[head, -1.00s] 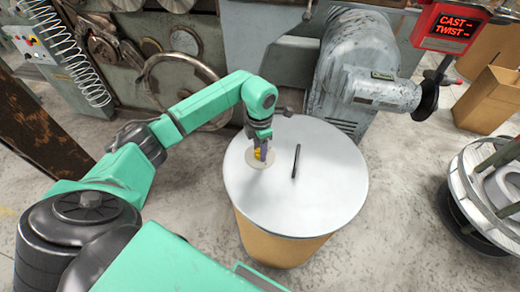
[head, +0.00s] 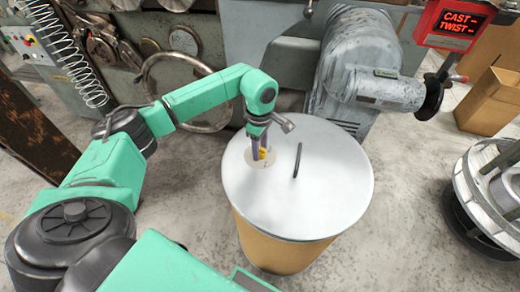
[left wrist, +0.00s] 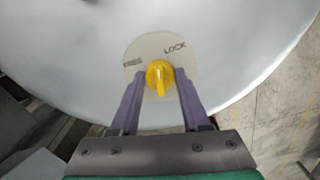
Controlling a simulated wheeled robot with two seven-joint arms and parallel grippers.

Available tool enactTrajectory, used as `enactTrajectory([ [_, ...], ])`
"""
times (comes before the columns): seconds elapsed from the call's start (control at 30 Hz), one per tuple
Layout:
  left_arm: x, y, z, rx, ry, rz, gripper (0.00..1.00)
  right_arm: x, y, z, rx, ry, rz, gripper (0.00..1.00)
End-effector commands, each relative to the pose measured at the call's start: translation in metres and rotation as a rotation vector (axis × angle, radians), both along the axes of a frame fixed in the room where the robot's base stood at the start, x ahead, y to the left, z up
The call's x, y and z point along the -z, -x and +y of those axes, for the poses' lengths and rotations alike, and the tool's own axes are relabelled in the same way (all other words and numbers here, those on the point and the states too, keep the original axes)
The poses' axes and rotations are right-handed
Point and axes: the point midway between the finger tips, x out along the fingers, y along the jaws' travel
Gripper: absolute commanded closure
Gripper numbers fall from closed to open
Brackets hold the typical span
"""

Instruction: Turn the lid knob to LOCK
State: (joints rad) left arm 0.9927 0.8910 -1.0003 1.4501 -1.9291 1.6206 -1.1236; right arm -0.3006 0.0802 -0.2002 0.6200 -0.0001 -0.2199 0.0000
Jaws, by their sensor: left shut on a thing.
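The yellow lid knob (head: 263,154) sits on a pale round label disc (left wrist: 146,48) near the left edge of the grey drum lid (head: 320,205). In the left wrist view the knob (left wrist: 160,73) stands between my purple fingers, its narrow ridge toward my gripper. The disc reads LOCK at the upper right of the knob and what looks like FREE at the left. My left gripper (left wrist: 157,92) comes down on the knob and is shut on it. My fingers hide part of the knob in the head view. My right gripper is not in view.
A dark bar handle (head: 297,160) stands on the lid right of the knob. A grey machine (head: 365,70) stands close behind the drum, with a handwheel (head: 185,90) at the left. A reel (head: 490,190) stands at the right. A red display (head: 455,22) reads CAST and TWIST.

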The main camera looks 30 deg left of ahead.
Motion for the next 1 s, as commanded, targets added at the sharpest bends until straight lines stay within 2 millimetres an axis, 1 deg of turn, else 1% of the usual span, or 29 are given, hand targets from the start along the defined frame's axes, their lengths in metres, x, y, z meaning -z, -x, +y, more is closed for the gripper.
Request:
enactTrajectory([
  [0.13,0.0,-0.001,0.0,0.137,0.001,-0.004,1.0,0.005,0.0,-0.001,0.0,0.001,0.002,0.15],
  [0.23,0.0,-0.001,0.0,0.226,0.002,-0.004,1.0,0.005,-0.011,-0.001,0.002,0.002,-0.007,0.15],
  [0.5,0.0,-0.001,0.0,0.421,0.001,-0.004,1.0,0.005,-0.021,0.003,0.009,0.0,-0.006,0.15],
  [0.7,-0.001,-0.001,0.0,0.507,0.002,-0.005,1.0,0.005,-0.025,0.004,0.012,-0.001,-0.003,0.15],
  [0.83,-0.001,-0.001,0.0,0.536,0.002,-0.005,1.0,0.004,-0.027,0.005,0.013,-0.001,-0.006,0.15],
  [1.0,-0.001,-0.001,0.0,0.55,0.003,-0.005,1.0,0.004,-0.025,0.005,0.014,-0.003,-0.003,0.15],
])
